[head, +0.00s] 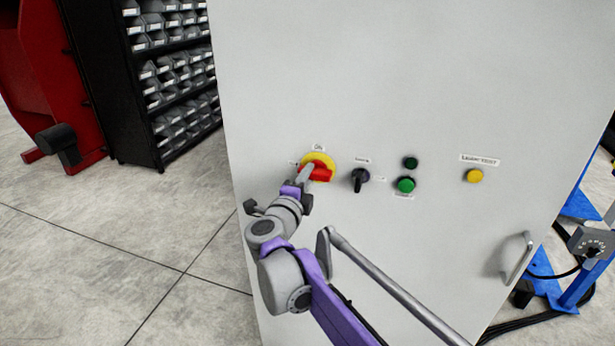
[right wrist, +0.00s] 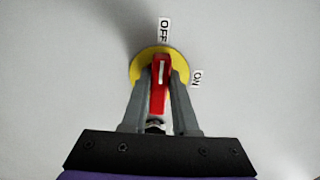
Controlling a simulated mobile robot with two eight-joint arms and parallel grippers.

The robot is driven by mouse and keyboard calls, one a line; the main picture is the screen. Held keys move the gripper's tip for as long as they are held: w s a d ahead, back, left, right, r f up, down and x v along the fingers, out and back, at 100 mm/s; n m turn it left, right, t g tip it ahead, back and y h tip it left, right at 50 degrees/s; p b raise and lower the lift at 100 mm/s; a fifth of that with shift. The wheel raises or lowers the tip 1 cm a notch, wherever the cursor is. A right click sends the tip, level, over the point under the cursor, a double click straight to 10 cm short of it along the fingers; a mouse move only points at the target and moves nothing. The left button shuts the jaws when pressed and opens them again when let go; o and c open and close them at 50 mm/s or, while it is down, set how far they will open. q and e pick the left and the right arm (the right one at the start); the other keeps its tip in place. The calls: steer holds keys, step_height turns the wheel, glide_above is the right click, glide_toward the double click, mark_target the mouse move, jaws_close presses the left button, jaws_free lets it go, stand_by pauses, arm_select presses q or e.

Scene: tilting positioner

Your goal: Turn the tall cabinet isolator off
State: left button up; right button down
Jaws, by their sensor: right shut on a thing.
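The isolator is a red handle (head: 322,175) on a yellow round plate (head: 318,157) on the front of the tall grey cabinet (head: 410,80). My right gripper (head: 305,176) is at the handle and hides part of it. In the right wrist view the red handle (right wrist: 159,85) lies between the two fingers of my right gripper (right wrist: 161,80), which is shut on it. The handle's white-marked end points toward the OFF label (right wrist: 164,31). The ON label (right wrist: 197,77) is to the right of the yellow plate there. My left gripper is not in view.
Right of the isolator are a black selector knob (head: 360,178), a green button (head: 405,185) and a yellow button (head: 474,176). A cabinet handle (head: 517,258) sticks out at lower right. A rack of bins (head: 170,70) stands behind at left. The floor at left is clear.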

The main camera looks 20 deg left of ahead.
stand_by(0.5)
steer(key=c, duration=0.7)
jaws_free()
steer(key=shift+s, duration=0.1)
steer(key=s, duration=1)
steer(key=shift+s+a+b, duration=0.2)
steer(key=shift+s+b, duration=0.15)
steer(key=shift+b, duration=0.05)
